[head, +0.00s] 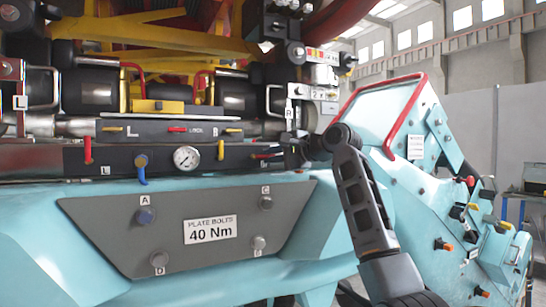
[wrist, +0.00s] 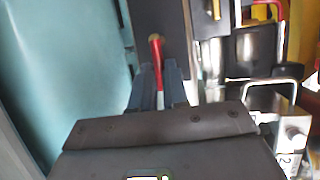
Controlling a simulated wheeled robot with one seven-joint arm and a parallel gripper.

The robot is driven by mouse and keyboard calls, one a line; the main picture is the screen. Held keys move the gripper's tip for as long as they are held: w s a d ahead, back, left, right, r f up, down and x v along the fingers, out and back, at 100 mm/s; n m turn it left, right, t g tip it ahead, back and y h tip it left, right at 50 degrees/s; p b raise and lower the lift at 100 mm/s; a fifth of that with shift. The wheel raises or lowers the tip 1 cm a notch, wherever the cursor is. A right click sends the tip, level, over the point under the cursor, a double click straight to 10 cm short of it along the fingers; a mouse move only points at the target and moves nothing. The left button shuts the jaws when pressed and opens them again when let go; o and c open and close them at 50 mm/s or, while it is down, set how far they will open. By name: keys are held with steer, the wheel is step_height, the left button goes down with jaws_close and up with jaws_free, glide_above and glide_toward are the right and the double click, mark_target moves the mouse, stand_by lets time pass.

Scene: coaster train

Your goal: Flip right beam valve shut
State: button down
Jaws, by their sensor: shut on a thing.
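The right beam valve's red lever (head: 266,155) shows at the right end of the dark beam (head: 215,158) in the head view. It lies roughly sideways, pointing towards my gripper (head: 290,155). In the wrist view the red lever (wrist: 156,55) runs from a brass pivot (wrist: 155,38) down between my gripper's fingers (wrist: 158,85). The fingers are shut on the lever, and they hide part of it. The left red lever (head: 87,150), by the L label, hangs straight down.
A pressure gauge (head: 186,157), a blue lever (head: 142,168) and a yellow lever (head: 221,150) sit along the beam. A grey bolt plate (head: 200,255) is below. A red-edged teal housing (head: 385,110) stands close right of my arm.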

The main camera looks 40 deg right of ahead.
stand_by(0.3)
steer(key=r+n+h, duration=0.1)
steer(key=n+g, duration=0.1)
steer(key=n, duration=0.1)
steer(key=shift+a+r+g+h, duration=0.3)
steer(key=shift+r+h, duration=0.05)
steer(key=shift+h, duration=0.05)
steer(key=n, duration=0.1)
steer(key=a+r+n+h, duration=0.1)
steer(key=n+g+h, duration=0.1)
steer(key=n, duration=0.1)
steer(key=shift+w+a+r, duration=0.15)
steer(key=shift+w+r, duration=0.05)
steer(key=shift+w, duration=0.05)
steer(key=shift+w+a+r+n+g+h, duration=0.1)
steer(key=shift+a+r+n+g+h, duration=0.15)
steer(key=shift+n+h, duration=0.35)
steer(key=shift+w+a+n+g+h, duration=0.15)
steer(key=shift+a+n+h, duration=0.2)
steer(key=shift+n+h, duration=0.2)
steer(key=shift+w+a+n+h, duration=0.1)
steer(key=shift+a+n+h, duration=0.55)
steer(key=shift+n+h, duration=0.45)
steer(key=shift+n+g, duration=0.25)
steer(key=shift+g, duration=0.05)
steer(key=c, duration=1.1)
jaws_free()
steer(key=shift+r, duration=0.1)
steer(key=shift+b+v, duration=1.1)
steer(key=shift+v, duration=2.8)
